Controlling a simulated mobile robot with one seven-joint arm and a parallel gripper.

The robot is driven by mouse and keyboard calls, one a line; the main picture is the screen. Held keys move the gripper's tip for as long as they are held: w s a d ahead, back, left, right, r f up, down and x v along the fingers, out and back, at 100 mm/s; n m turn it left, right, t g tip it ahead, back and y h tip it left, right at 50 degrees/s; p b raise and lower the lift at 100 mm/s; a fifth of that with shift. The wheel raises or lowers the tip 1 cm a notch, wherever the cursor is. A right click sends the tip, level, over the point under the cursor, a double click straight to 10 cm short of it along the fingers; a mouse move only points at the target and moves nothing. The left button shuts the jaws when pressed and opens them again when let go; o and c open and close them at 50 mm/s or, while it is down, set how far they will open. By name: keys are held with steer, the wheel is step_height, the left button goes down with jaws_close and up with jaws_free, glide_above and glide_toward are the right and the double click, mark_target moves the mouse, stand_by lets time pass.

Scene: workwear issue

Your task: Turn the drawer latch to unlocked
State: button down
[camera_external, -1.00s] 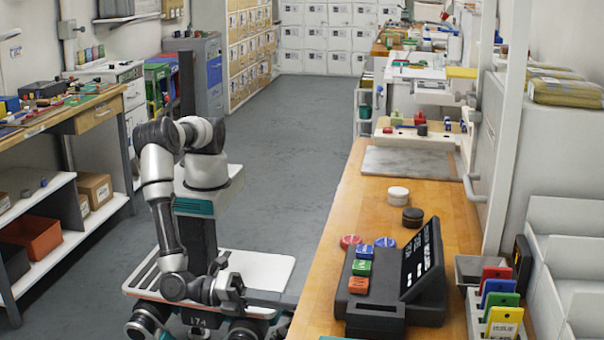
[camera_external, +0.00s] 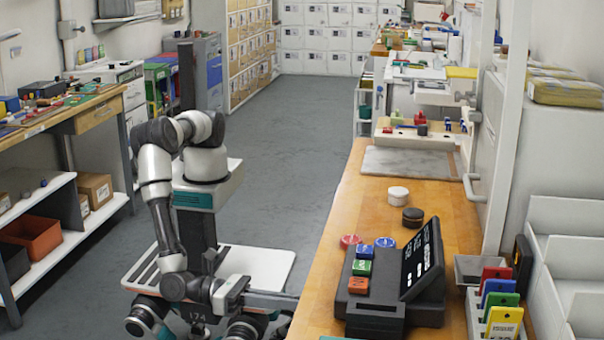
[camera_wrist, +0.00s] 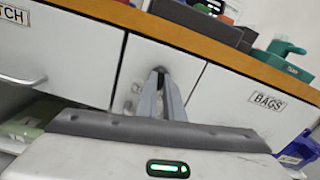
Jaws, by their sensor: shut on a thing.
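In the wrist view, the two grey fingers of my gripper (camera_wrist: 164,84) reach up to the narrow white front panel (camera_wrist: 190,62) under the wooden counter edge. The fingertips are close together on a small dark piece at that panel, which I take to be the latch. The fingers cover most of it, so its lock position cannot be read. In the external view, my wrist (camera_external: 232,294) is low beside the counter, and the counter hides the fingertips and the drawer fronts.
A drawer front (camera_wrist: 55,50) with a handle lies left of the panel, and one labelled BAGS (camera_wrist: 235,95) lies right. The wooden counter (camera_external: 345,220) overhangs them and carries a dark terminal (camera_external: 425,265). Grey floor (camera_external: 300,115) is open behind my base.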

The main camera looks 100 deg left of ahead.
steer(key=shift+m, duration=0.9)
steer(key=c, duration=1.9)
jaws_free()
steer(key=shift+o, duration=0.2)
steer(key=s+p, duration=0.1)
steer(key=s, duration=1.6)
steer(key=shift+s+p, duration=0.25)
steer(key=shift+p, duration=0.15)
steer(key=shift+w, duration=0.1)
